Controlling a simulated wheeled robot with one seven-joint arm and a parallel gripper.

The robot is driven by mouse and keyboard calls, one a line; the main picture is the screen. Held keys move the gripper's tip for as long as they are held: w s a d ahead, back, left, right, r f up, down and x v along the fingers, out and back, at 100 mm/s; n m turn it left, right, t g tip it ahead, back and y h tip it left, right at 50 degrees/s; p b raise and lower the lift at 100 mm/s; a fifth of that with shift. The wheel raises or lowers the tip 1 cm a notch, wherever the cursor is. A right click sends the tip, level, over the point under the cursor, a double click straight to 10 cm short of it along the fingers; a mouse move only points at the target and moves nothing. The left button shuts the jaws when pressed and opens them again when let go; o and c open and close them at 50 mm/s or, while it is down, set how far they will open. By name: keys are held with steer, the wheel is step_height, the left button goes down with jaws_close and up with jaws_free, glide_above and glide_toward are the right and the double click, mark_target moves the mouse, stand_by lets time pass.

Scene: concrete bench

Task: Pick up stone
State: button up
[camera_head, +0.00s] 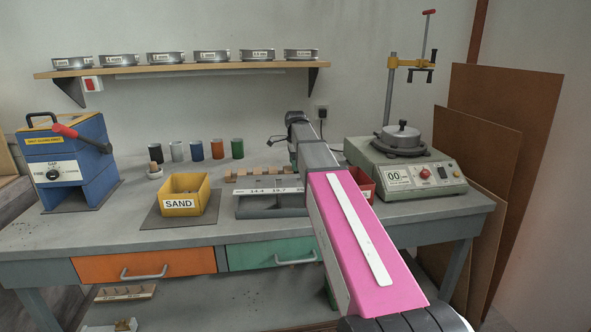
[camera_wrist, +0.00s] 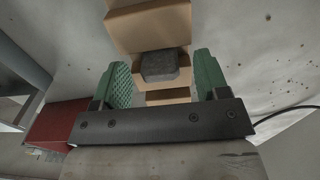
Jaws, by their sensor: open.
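A dark grey stone (camera_wrist: 160,67) shows in the wrist view, among tan box-like pieces (camera_wrist: 150,28) that lie in a line. My gripper (camera_wrist: 162,60) is open. Its two green fingers appear on either side of the stone, with a visible gap at each side. How far the fingers reach down beside the stone is hard to tell. In the head view my pink arm reaches over the bench, and I cannot make out the stone there.
A yellow SAND bin (camera_head: 183,205) stands left of the stand. A red container (camera_head: 363,184) is partly hidden behind my arm; a red surface (camera_wrist: 58,122) shows in the wrist view. A machine with a dial (camera_head: 402,165) stands right. Several coloured cups (camera_head: 197,150) stand behind.

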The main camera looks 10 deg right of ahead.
steer(key=c, duration=1)
